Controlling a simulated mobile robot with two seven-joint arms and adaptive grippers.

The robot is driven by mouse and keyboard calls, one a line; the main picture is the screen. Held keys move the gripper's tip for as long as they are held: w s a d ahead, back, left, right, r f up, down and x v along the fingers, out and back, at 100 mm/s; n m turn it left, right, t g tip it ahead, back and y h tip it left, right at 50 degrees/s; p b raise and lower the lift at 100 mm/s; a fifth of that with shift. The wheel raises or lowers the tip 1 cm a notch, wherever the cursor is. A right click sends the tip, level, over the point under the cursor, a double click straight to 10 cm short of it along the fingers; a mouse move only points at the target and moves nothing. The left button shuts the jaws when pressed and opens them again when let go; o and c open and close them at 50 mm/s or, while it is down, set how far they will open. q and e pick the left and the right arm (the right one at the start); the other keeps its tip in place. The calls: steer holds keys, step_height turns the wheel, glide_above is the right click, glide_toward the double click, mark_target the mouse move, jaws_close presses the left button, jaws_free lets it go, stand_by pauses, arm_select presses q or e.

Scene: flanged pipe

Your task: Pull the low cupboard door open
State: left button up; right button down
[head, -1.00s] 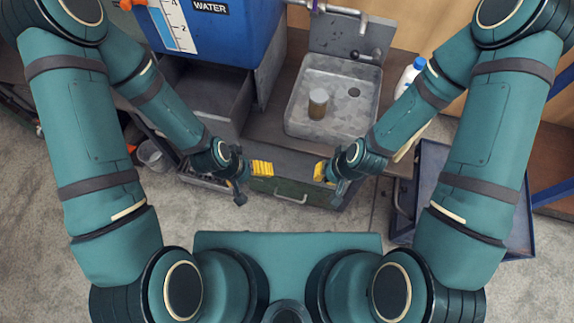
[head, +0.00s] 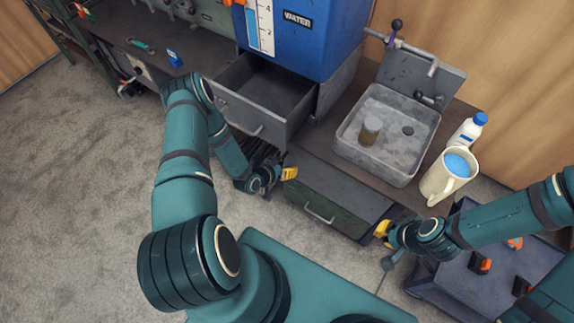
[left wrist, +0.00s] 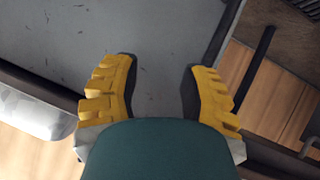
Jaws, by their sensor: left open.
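The low cupboard has a dark green front (head: 335,197) below the sink, with a silver bar handle (head: 319,214) on it. The door looks shut in the head view. My left gripper (head: 289,173) is near the upper left corner of this front, apart from the handle. In the left wrist view its yellow fingers are spread, with the open jaws (left wrist: 161,66) over a grey surface and nothing held. My right gripper (head: 382,231) is by the right end of the cupboard; its jaws are too small to judge.
A grey drawer (head: 243,115) stands pulled out below the blue water tank (head: 316,37). The sink (head: 388,140) holds a cylinder (head: 370,130). A cream jug (head: 446,176) and a white bottle (head: 468,130) stand right of it. A dark blue cart (head: 455,275) is at lower right.

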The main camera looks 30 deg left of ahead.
arm_select(q)
steer(key=s+a+f+m+t+h, duration=0.1)
steer(key=s+a+f+m+t, duration=0.15)
steer(key=s+a, duration=0.2)
steer(key=s+a+f+m+t+h, duration=0.1)
steer(key=s+a+f+t, duration=0.2)
steer(key=s+t, duration=0.15)
steer(key=x, duration=0.6)
steer(key=b+x, duration=0.1)
steer(key=x, duration=0.6)
steer(key=shift+w+a+f, duration=0.1)
steer(key=shift+a+f, duration=0.1)
jaws_close()
